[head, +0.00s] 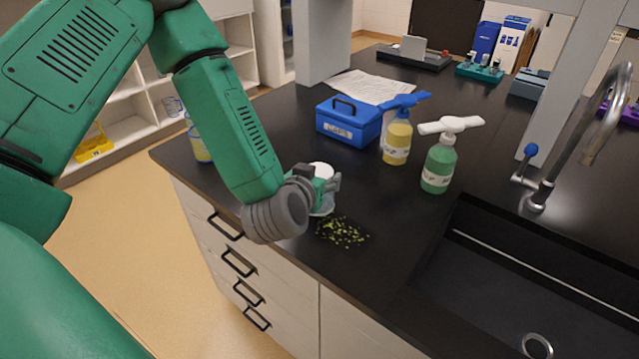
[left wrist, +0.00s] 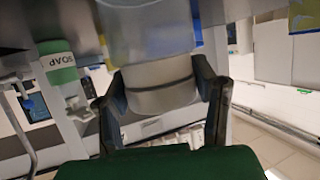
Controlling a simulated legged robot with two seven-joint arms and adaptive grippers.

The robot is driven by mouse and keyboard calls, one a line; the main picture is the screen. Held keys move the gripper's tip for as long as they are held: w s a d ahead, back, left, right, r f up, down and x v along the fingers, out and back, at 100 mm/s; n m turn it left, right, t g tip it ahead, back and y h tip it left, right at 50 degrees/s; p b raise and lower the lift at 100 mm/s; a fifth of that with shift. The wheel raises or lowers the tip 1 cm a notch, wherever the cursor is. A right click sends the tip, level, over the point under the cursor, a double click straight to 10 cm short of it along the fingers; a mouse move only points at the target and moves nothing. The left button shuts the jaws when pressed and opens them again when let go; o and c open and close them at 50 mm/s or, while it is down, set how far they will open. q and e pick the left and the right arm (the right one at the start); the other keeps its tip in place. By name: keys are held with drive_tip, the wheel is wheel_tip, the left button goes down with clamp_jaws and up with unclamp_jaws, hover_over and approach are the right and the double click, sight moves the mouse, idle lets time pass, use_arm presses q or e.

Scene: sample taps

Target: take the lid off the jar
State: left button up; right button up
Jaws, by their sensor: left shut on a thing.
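The jar (head: 323,208) stands near the counter's front left edge, mostly hidden behind my left gripper in the head view. Its white lid (head: 320,170) shows just above the gripper. In the left wrist view the clear jar body (left wrist: 150,35) is at the top and the white lid (left wrist: 158,97) is between my fingers. My left gripper (head: 324,187) is shut on the lid, a finger on each side of it. The lid and jar appear to meet; I cannot tell whether the lid is loose. My right gripper is not in view.
Green bits (head: 342,232) lie on the black counter beside the jar. A blue box (head: 347,122), a yellow bottle (head: 397,143) and a green soap bottle (head: 438,168) stand behind. The sink (head: 520,275) is at the right. Counter between jar and sink is mostly clear.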

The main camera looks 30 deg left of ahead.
use_arm(q)
wheel_tip(320, 180, up, 8)
drive_tip(key=shift+r, duration=0.2)
drive_tip(key=o, duration=0.6)
clamp_jaws()
